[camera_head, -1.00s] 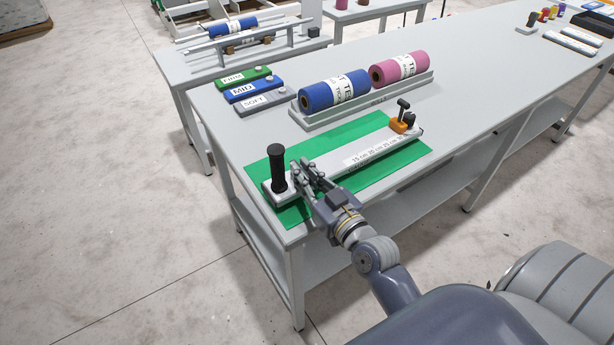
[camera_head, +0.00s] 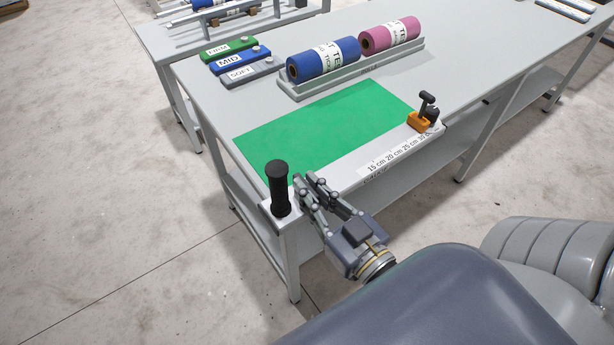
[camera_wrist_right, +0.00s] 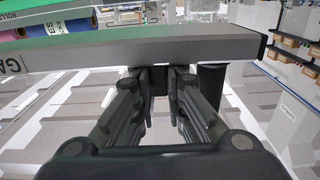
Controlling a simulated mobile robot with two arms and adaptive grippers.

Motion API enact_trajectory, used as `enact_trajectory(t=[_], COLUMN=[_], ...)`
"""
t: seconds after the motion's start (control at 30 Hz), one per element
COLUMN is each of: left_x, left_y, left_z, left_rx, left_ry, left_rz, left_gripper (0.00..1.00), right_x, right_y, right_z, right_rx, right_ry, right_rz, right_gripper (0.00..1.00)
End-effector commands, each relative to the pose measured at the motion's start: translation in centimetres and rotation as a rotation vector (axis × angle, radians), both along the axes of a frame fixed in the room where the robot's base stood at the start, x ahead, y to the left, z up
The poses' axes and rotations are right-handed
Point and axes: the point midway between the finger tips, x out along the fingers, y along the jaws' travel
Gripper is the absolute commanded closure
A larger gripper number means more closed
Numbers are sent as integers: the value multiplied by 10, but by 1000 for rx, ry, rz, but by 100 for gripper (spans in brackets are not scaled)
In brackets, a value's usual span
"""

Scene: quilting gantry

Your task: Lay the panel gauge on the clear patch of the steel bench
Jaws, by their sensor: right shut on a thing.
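The panel gauge (camera_head: 355,171) is a long pale bar with a centimetre scale, an upright black handle (camera_head: 279,188) at its left end and an orange clamp piece (camera_head: 419,121) at its right end. My right gripper (camera_head: 312,184) is shut on the bar near the black handle. In the right wrist view the gauge (camera_wrist_right: 130,50) spans above my fingers (camera_wrist_right: 160,76). The bar lies along the front side of the steel bench (camera_head: 470,75), in front of most of the green mat (camera_head: 320,125). I cannot tell whether it touches the bench. My left gripper is not in view.
A tray (camera_head: 352,80) holds a blue roll (camera_head: 322,61) and a pink roll (camera_head: 390,36) behind the mat. Green, blue and grey labelled blocks (camera_head: 240,62) lie left of it. Bare bench top is right of the rolls. Another table (camera_head: 158,42) stands behind.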

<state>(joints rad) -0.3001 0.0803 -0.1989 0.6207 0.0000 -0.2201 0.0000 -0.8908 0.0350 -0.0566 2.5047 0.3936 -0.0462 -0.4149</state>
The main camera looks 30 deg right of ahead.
Motion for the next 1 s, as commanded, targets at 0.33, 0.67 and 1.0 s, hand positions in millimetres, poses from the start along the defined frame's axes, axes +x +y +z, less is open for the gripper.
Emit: enact_trajectory(t=[0.33, 0.67, 1.0], left_x=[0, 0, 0], left_y=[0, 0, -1], left_z=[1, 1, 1], left_rx=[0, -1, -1], left_ry=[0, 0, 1], left_rz=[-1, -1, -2], left_gripper=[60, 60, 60], right_x=[7, 12, 12], right_y=[5, 7, 7], right_z=[-12, -17, -17], right_rx=[-2, -6, -5], right_ry=[-6, -5, -5], right_rz=[-67, -82, -81], right_gripper=[100, 100, 100])
